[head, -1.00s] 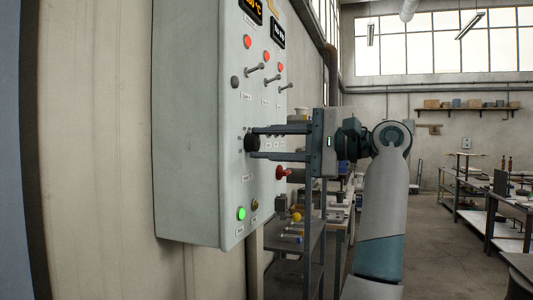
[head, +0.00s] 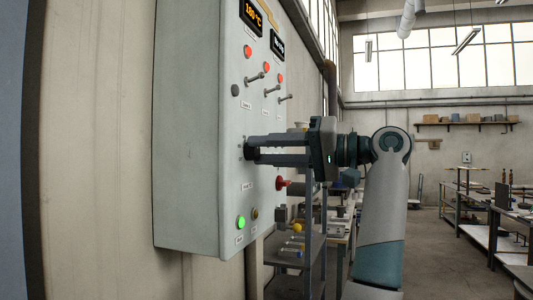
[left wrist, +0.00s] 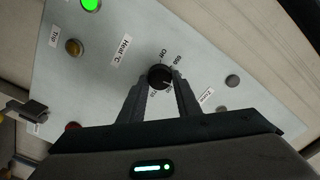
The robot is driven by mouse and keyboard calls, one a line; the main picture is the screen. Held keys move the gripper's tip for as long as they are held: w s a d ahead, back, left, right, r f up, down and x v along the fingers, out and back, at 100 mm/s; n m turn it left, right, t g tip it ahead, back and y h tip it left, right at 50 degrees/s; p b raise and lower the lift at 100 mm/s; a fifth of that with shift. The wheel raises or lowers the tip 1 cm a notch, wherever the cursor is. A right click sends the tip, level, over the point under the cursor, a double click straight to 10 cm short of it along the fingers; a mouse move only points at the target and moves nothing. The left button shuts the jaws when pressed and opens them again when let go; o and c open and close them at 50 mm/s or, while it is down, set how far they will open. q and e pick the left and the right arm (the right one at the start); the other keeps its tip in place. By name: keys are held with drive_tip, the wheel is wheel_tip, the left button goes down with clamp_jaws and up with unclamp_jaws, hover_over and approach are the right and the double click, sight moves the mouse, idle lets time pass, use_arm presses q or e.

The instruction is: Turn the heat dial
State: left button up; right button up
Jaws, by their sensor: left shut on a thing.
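The heat dial (left wrist: 160,76) is a round black knob on the grey control panel (head: 187,130), with Off and other marks around it and a Heat °C label beside it. My left gripper (left wrist: 161,84) is shut on the dial, one finger on each side in the left wrist view. In the head view, the left gripper (head: 256,149) reaches the panel face from the right, and its fingers largely hide the dial. A display (head: 251,15) at the panel top shows orange digits in °C. My right gripper is not in view.
Red lamps and toggle levers (head: 272,90) sit above the dial. A red knob (head: 282,183) and a lit green button (head: 240,222) sit below. A shelf unit (head: 300,262) stands right of the panel. Workbenches stand far right; open floor lies between.

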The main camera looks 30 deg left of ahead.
use_arm(q)
drive_tip(key=shift+f+n, duration=0.1)
drive_tip(key=shift+n, duration=1.1)
drive_tip(key=o, duration=1.1)
drive_tip(key=shift+c, duration=0.2)
drive_tip(key=shift+d, duration=0.1)
drive_tip(key=b+v, duration=0.1)
drive_tip(key=v, duration=1.1)
